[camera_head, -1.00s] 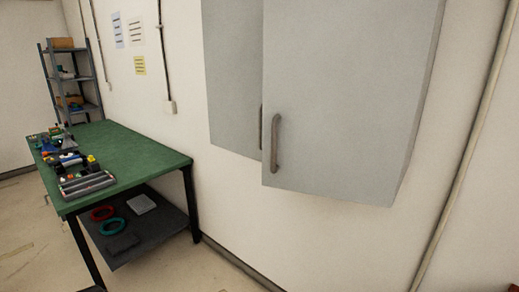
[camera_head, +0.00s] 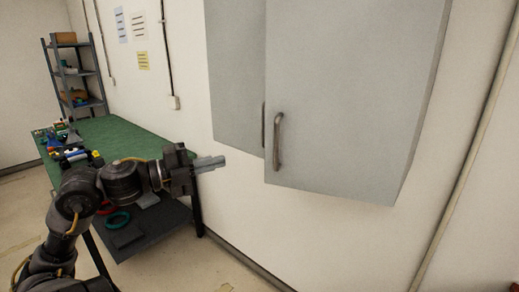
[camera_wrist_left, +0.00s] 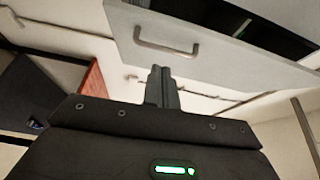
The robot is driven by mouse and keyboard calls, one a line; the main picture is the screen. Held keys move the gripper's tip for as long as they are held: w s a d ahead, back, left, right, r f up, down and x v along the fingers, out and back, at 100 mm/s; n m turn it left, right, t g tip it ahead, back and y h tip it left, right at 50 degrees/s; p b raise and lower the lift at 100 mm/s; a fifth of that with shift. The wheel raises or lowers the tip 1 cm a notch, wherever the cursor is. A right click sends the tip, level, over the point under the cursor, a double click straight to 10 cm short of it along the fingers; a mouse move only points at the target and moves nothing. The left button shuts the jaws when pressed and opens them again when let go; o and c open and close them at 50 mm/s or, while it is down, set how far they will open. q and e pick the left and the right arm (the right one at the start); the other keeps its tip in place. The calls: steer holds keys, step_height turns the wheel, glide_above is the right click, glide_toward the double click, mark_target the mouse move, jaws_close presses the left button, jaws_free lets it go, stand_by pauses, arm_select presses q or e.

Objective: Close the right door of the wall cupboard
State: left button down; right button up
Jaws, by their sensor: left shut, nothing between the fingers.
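The wall cupboard's grey right door (camera_head: 350,90) has a vertical bar handle (camera_head: 278,142) near its lower left corner. It stands forward of the left door (camera_head: 237,75) and overlaps it, so it is ajar. My left gripper (camera_head: 222,161) is shut and empty, left of and slightly below the right door's handle, touching nothing. In the left wrist view, its closed fingers (camera_wrist_left: 161,76) point toward a grey door panel (camera_wrist_left: 225,63) with a handle (camera_wrist_left: 166,47). A dark gap shows behind that panel. My right gripper is not in view.
A green-topped workbench (camera_head: 125,133) with small parts stands at left, partly behind my left arm. A grey shelf rack (camera_head: 75,75) stands in the far corner. A pipe (camera_head: 468,160) runs up the wall right of the cupboard. The wall below the cupboard is clear.

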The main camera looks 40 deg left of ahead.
arm_select(q)
steer(key=a+p+x, duration=0.2)
steer(key=p+x, duration=0.3)
steer(key=x, duration=0.7)
steer(key=shift+w+d+m, duration=0.15)
steer(key=shift+w+m, duration=0.15)
steer(key=shift+w, duration=0.45)
steer(key=shift+r, duration=0.1)
